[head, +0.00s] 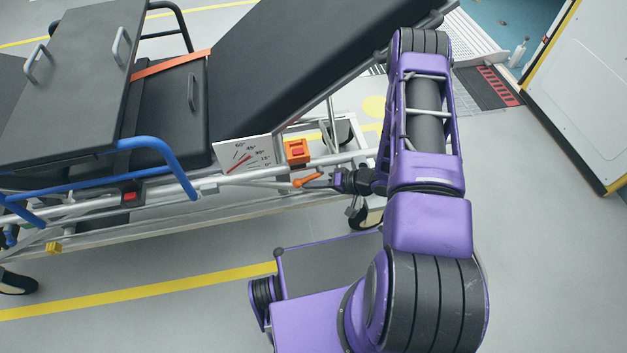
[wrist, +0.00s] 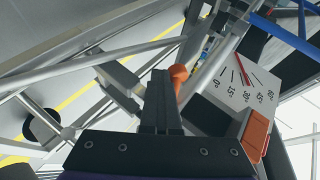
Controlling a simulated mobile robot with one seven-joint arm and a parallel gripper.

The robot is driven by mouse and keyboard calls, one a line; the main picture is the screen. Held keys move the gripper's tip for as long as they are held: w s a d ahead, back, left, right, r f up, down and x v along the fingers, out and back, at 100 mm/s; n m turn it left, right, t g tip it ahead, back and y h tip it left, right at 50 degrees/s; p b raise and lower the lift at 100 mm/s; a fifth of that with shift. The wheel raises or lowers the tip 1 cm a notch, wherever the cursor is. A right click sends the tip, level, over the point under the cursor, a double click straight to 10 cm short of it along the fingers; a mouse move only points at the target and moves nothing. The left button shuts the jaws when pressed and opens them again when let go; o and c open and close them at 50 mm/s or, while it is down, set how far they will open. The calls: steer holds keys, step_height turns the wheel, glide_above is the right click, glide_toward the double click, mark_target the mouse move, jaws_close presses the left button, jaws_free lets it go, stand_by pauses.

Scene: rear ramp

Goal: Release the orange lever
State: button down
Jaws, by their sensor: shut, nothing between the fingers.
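The orange lever (head: 306,180) sticks out below the side rail of a stretcher, just left of my gripper (head: 328,182) in the head view. In the wrist view the lever's rounded orange end (wrist: 179,77) shows just beyond the fingertips of my gripper (wrist: 158,78). The fingers are shut together with nothing between them. The tips are at or very close to the lever; I cannot tell whether they touch. The rest of the lever is partly hidden behind the fingers in the wrist view.
An orange latch block (head: 297,151) and a white angle scale (head: 243,155) with a red pointer sit just above the lever. The raised black backrest (head: 300,70) slopes above. A blue side rail (head: 165,150) is at left. Grey floor is free at lower right.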

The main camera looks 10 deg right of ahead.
steer(key=shift+s+a+r, duration=0.1)
steer(key=shift+a+r, duration=0.3)
steer(key=shift+r, duration=0.25)
steer(key=shift+a+r, duration=0.1)
steer(key=shift+r, duration=0.1)
stand_by(0.4)
steer(key=shift+f, duration=0.15)
stand_by(1.0)
